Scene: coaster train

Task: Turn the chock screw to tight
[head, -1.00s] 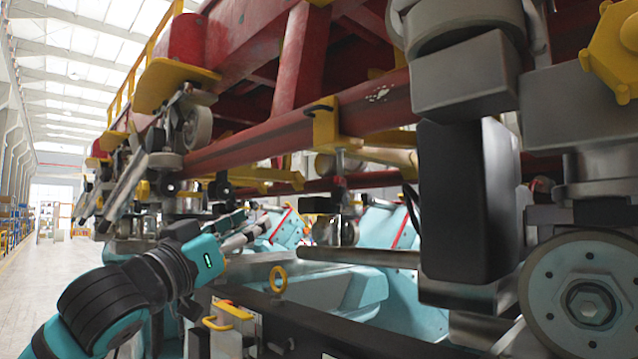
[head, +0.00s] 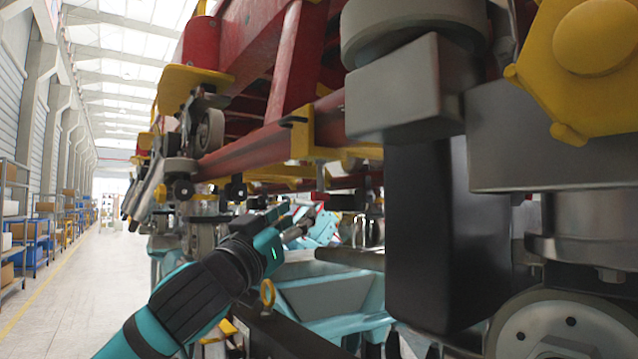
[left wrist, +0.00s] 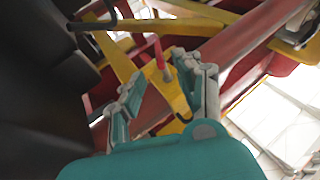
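My left gripper (head: 298,222) reaches in from the left below the red beam in the head view. In the left wrist view its two grey fingers (left wrist: 164,92) are spread apart with a gap between them. Behind that gap is a yellow bracket (left wrist: 178,100) with a thin red rod (left wrist: 159,52) and a small metal end, which looks like the chock screw. I cannot tell whether a finger touches it. In the head view a yellow bracket (head: 302,138) hangs on the red beam (head: 250,150). The screw's setting is not readable. My right gripper is not in view.
A large dark block (head: 420,230) and a grey housing (head: 405,90) fill the right of the head view. A yellow hub (head: 590,60) is at the upper right. Teal train parts (head: 330,295) lie below. The aisle floor (head: 85,270) at left is clear, beside shelves (head: 40,225).

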